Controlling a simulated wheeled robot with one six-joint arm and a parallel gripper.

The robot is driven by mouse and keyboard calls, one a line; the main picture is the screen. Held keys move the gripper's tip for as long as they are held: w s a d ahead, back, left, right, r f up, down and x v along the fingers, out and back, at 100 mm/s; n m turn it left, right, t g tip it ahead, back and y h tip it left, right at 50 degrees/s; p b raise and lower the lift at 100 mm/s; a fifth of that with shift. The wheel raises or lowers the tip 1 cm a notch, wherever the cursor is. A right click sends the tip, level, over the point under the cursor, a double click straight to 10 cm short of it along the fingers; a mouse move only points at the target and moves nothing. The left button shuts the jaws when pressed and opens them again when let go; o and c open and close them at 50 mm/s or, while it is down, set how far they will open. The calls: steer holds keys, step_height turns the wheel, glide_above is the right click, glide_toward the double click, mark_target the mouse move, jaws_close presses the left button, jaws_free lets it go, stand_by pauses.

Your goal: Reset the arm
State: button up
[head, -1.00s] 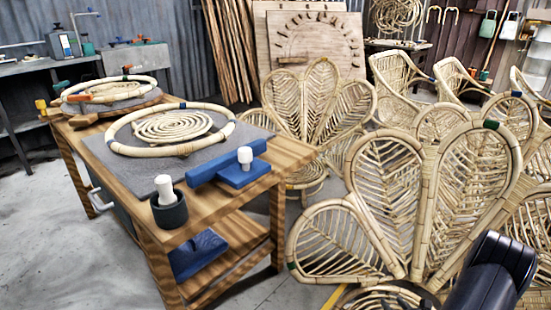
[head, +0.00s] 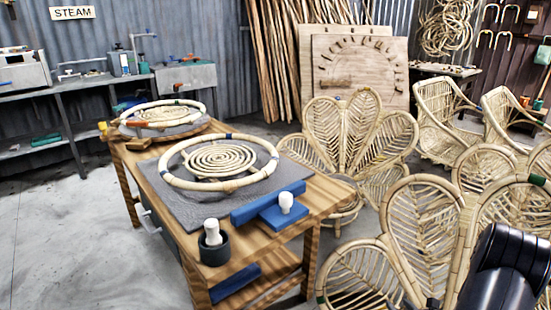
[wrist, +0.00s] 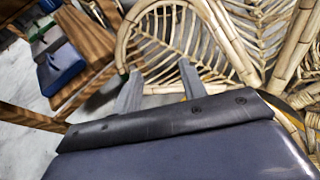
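My gripper (wrist: 158,88) shows in the wrist view with its two grey fingers spread apart and nothing between them. It is near a rattan peacock-style chair (wrist: 175,40), whose curved frame and woven slats lie behind the fingers. In the head view my dark arm shows at the lower right, in front of the near rattan chair (head: 420,225); the gripper itself does not show there.
A wooden workbench (head: 165,195) stands left of the chairs, with a rattan ring (head: 172,178), a blue block fixture (head: 270,203) and a dark cup (head: 213,250). A steam bench (head: 110,79) lines the back wall. Grey floor (head: 60,240) at left is clear.

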steer(key=w+a+r+y+p, duration=0.1)
steer(key=w+a+r+p, duration=0.1)
steer(key=a+r+p, duration=0.3)
steer(key=w+a+r+n+y+p, duration=0.1)
steer(key=a+r+p, duration=0.5)
steer(key=r, duration=0.7)
steer(key=shift+w+a+r+n, duration=0.25)
steer(key=shift+w+a+n, duration=0.05)
steer(key=shift+w, duration=0.1)
